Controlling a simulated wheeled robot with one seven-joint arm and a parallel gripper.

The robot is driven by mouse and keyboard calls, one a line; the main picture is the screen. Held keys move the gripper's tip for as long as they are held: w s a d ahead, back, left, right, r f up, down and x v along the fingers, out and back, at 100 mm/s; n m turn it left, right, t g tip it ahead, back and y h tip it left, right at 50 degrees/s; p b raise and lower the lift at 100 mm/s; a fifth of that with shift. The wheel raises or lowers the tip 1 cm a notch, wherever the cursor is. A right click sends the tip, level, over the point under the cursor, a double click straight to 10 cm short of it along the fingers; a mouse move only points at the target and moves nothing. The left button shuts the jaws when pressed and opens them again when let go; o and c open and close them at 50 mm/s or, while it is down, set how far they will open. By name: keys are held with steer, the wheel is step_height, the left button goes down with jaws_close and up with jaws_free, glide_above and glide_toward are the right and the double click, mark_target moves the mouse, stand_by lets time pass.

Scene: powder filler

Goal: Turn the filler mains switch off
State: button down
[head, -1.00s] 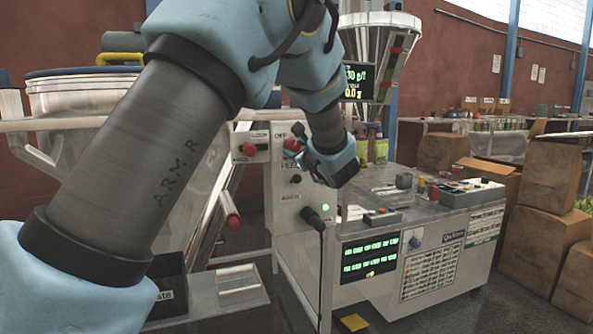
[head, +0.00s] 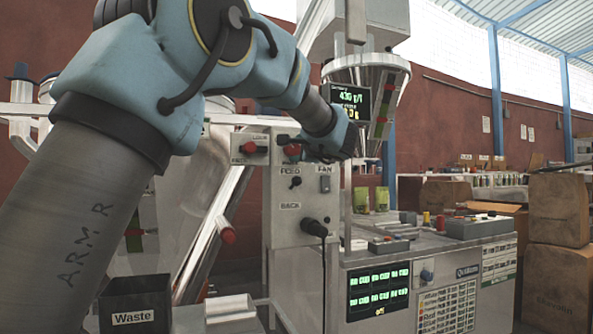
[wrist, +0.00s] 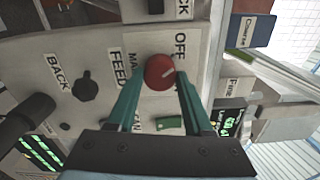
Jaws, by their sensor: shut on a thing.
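The mains switch is a round red knob (wrist: 159,72) on the pale control panel, beside an OFF label and a partly hidden MAIN label in the wrist view. A pale mark on the knob slants toward the upper right of that view. My gripper (wrist: 159,82) has its two green fingers on either side of the knob and is shut on it. In the head view, my gripper (head: 301,144) is at the panel's top edge, and the red knob (head: 292,150) shows beside it, partly hidden.
Below are the black FEED knob (head: 295,181), the FAN switch (head: 325,185) and a black plug (head: 313,227) with a cable. Another red knob (head: 250,149) is to the left. The filler's display (head: 378,290) is lit. A Waste bin (head: 135,306) stands at lower left.

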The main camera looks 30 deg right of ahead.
steer(key=shift+f+n+b, duration=0.15)
steer(key=shift+n+b, duration=0.75)
steer(key=shift+b, duration=0.25)
steer(key=shift+c, duration=1.5)
jaws_free()
steer(key=s+a, duration=0.1)
steer(key=s, duration=0.9)
steer(key=shift+s+a+p, duration=0.2)
steer(key=shift+s+p, duration=0.1)
steer(key=shift+s, duration=0.05)
